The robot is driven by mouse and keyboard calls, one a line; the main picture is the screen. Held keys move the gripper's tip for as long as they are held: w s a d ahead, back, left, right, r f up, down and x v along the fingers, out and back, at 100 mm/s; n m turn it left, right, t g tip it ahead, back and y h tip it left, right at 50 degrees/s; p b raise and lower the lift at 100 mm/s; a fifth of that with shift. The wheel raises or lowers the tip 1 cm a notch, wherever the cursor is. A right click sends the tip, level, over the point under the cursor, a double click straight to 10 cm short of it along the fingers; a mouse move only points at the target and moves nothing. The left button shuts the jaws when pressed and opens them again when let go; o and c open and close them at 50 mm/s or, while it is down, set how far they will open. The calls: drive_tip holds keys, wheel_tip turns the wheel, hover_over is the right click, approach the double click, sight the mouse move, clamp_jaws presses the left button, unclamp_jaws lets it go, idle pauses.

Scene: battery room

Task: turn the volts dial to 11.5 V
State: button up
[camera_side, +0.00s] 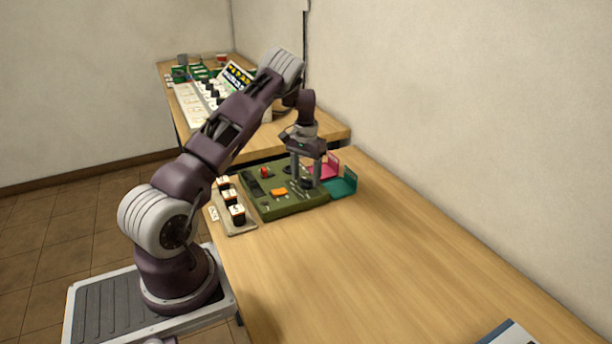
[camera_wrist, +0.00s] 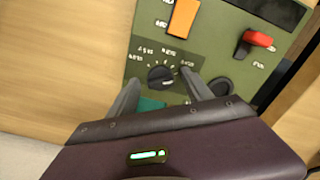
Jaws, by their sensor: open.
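The green panel (camera_side: 287,205) lies on the wooden table in the side view. My gripper (camera_side: 306,183) is pointing down over its right part, with its two fingers apart. In the wrist view a black round dial (camera_wrist: 160,77) with a printed scale shows between the fingertips of my open gripper (camera_wrist: 160,76). A white mark is on the dial; its exact setting is too small to read. A second black knob (camera_wrist: 220,87) is to its right, outside the fingers. I cannot read which label says volts. Contact between fingers and dial cannot be told.
The panel also bears an orange switch (camera_wrist: 183,17) and a red lever (camera_wrist: 258,39). The table's front right is mostly clear.

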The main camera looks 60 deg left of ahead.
clamp_jaws()
drive_tip(key=shift+n, duration=0.3)
drive_tip(key=n, duration=0.3)
drive_tip(key=shift+w+d+r+n, duration=0.1)
drive_tip(key=shift+n, duration=0.3)
drive_tip(key=n, duration=0.4)
drive_tip(key=shift+w+n, duration=0.1)
drive_tip(key=shift+n, duration=0.2)
drive_tip(key=n, duration=0.8)
drive_tip(key=shift+w, duration=0.15)
drive_tip(key=shift+n, duration=0.5)
